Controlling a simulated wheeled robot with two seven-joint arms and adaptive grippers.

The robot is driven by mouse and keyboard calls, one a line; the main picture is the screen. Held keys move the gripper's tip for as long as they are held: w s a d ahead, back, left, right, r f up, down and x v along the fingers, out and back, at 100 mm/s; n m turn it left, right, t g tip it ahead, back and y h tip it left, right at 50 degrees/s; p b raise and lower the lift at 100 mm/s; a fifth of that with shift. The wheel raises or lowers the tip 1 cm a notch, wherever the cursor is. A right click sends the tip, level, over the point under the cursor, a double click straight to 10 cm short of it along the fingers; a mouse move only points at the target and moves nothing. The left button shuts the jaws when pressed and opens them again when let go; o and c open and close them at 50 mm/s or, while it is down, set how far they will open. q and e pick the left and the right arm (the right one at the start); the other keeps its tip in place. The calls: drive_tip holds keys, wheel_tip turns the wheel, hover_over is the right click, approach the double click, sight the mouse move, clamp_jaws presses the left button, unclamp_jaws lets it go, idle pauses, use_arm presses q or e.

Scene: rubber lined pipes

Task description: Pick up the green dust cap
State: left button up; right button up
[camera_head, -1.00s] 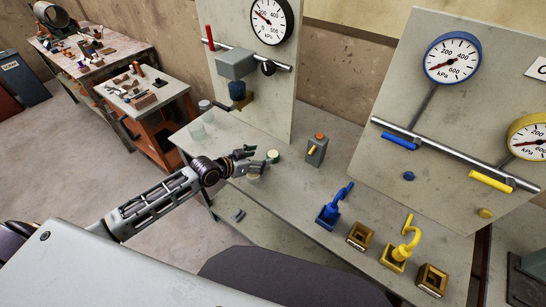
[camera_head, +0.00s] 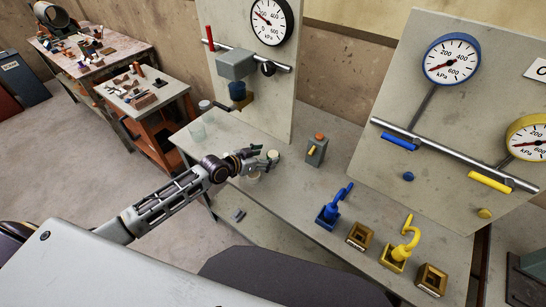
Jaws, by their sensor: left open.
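A small round cap (camera_head: 272,155), pale on top with a green side, sits on the grey workbench (camera_head: 300,195) left of the middle. It is most likely the green dust cap. My left gripper (camera_head: 266,157) reaches in from the left, with its open fingers at the cap. The fingers partly hide the cap, and I cannot tell whether they touch it. A pale round piece (camera_head: 253,175) lies just below the gripper, partly covered by it. My right gripper is not in view.
A grey box with an orange top (camera_head: 316,150) stands right of the gripper. Blue hook fitting (camera_head: 330,213) and yellow hook fitting (camera_head: 400,250) stand near the front right beside brass square blocks. Gauge panels rise behind.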

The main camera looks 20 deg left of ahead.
sight(273, 154)
use_arm(q)
drive_tip(key=shift+x, duration=1.85)
drive_tip(key=shift+c, duration=0.5)
drive_tip(key=c, duration=1.1)
drive_tip(key=shift+r, duration=5)
